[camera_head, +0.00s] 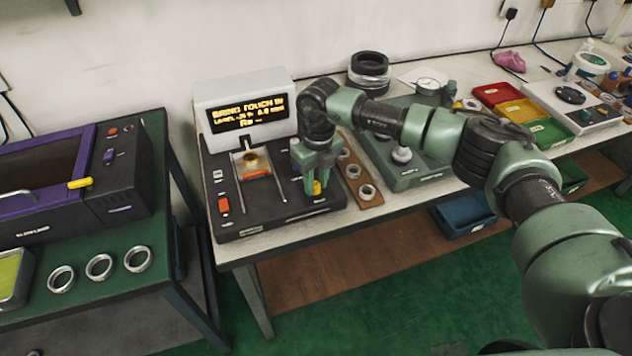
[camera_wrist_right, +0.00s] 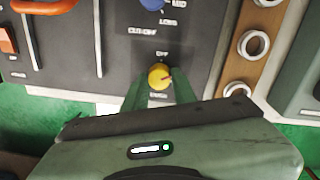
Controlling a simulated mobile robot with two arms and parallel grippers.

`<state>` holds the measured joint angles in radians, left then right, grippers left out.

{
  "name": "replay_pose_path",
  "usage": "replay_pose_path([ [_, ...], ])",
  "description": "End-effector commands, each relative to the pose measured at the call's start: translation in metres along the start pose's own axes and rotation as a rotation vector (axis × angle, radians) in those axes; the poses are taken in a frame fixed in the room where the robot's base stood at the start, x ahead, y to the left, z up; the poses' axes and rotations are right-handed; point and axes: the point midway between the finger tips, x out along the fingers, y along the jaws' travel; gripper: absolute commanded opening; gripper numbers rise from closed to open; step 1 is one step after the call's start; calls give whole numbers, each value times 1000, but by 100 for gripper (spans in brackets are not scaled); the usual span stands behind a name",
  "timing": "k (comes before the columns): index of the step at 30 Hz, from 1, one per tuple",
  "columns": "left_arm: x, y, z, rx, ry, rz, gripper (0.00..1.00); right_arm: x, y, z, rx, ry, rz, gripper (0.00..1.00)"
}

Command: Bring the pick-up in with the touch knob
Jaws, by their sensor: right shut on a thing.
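The touch knob is taken to be the yellow knob (camera_wrist_right: 160,77) on the dark panel of the measuring device (camera_head: 265,213). It also shows as a yellow spot in the head view (camera_head: 317,187). My right gripper (camera_wrist_right: 160,90) points down at the panel and is shut on the yellow knob. A red mark shows on the knob, with small lettering above and below it. The device's display (camera_head: 247,113) is lit with orange text that begins "BRING TOUCH IN". The pick-up seems to be at the round gold part (camera_head: 253,162) below the display. My left gripper is not in view.
A blue knob (camera_wrist_right: 152,4) sits farther up the panel. A brown strip (camera_head: 350,160) with several rings stands just right of the device. Several loose rings (camera_head: 99,267) lie on the green-topped table at left. A gap separates the two tables.

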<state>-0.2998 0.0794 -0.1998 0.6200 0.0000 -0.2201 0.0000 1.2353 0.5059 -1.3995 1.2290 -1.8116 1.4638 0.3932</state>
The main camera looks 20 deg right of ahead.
Motion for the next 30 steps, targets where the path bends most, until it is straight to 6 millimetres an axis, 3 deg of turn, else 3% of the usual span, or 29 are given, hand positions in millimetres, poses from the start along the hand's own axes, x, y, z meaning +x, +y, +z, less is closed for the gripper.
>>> replay_pose_path([
  [9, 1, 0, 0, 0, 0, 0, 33, -2, 0, 2, 110, -11, 0, 0],
  [24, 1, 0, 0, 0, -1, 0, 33, -3, 0, 2, 128, -13, 0, 0],
  [25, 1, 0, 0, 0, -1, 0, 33, -3, 0, 2, 128, -13, 0, 29],
  [27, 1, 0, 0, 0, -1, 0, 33, -3, 0, 2, 128, -12, 0, 48],
  [30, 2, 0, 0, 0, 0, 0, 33, -2, 0, 1, 127, -10, 0, 48],
])
